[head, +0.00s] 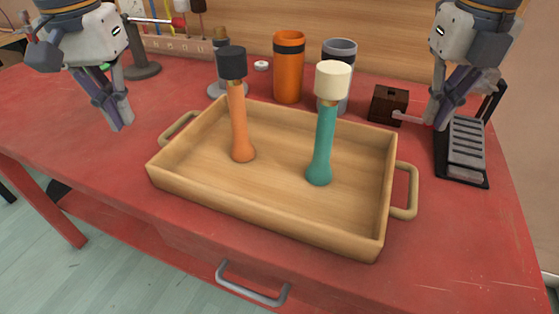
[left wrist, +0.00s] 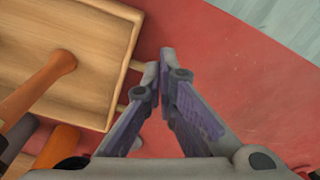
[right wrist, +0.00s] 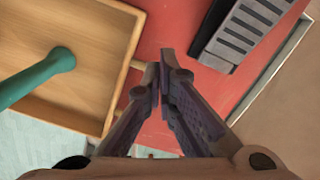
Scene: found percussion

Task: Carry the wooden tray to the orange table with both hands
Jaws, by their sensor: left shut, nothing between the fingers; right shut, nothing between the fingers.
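The wooden tray (head: 270,195) sits on a red table, with a handle at each short end. An orange-handled mallet with a dark head (head: 238,120) and a teal-handled mallet with a cream head (head: 323,140) stand upright in it. My left gripper (head: 122,127) is shut and empty, above the table to the left of the tray's left handle (head: 178,131). My right gripper (head: 437,126) is shut and empty, beyond and to the right of the right handle (head: 405,190). Both wrist views show a tray end (left wrist: 120,60) (right wrist: 125,60) beside the closed fingertips. No orange table is clearly visible.
Behind the tray stand an orange cup (head: 289,70), a grey cup (head: 340,48) and a small dark wooden box (head: 387,104). A dark slotted device (head: 466,150) lies at the right. The red table (head: 90,160) is bare left of the tray.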

